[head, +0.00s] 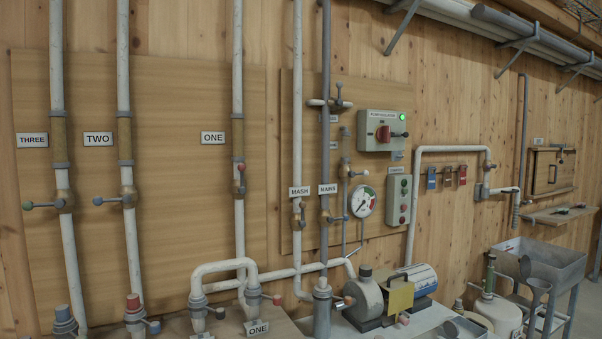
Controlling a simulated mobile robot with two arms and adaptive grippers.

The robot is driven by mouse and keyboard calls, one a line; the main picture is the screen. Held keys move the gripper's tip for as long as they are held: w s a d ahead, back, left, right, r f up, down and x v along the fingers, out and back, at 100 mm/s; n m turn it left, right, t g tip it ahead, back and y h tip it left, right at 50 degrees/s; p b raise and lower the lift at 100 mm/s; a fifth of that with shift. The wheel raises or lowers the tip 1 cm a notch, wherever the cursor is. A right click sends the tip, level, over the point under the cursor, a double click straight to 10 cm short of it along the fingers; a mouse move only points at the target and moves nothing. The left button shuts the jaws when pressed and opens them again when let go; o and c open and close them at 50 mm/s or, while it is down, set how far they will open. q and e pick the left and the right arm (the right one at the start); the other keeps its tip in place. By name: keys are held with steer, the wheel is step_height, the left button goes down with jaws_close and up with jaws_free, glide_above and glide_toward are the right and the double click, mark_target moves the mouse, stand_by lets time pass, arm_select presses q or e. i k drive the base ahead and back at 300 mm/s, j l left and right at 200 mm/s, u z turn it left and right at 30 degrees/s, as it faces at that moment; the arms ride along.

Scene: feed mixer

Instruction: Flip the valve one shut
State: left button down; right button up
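The pipe labelled ONE (213,138) runs down the wooden wall board in the head view. Its valve (239,185) sits on the pipe below the label. The valve's lever with a reddish knob (241,167) appears to lie along the pipe, pointing up. A second ONE label (257,328) is on the bench below, near a U-shaped pipe. A fitting there has a lever with a pink knob (277,299) pointing right. Neither of my grippers is in view.
Valves THREE (64,202) and TWO (129,197) have levers pointing left, across their pipes. MASH and MAINS pipes (325,110) stand to the right of ONE. A pump (366,298) and a control box with a green light (383,131) are farther right.

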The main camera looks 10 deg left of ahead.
mark_target(242, 167)
steer(key=i+l+z, duration=0.1)
steer(key=i+l, duration=0.6)
steer(key=l, duration=0.2)
steer(key=i+l+z, duration=0.1)
steer(key=i+l, duration=0.65)
steer(key=l, duration=0.1)
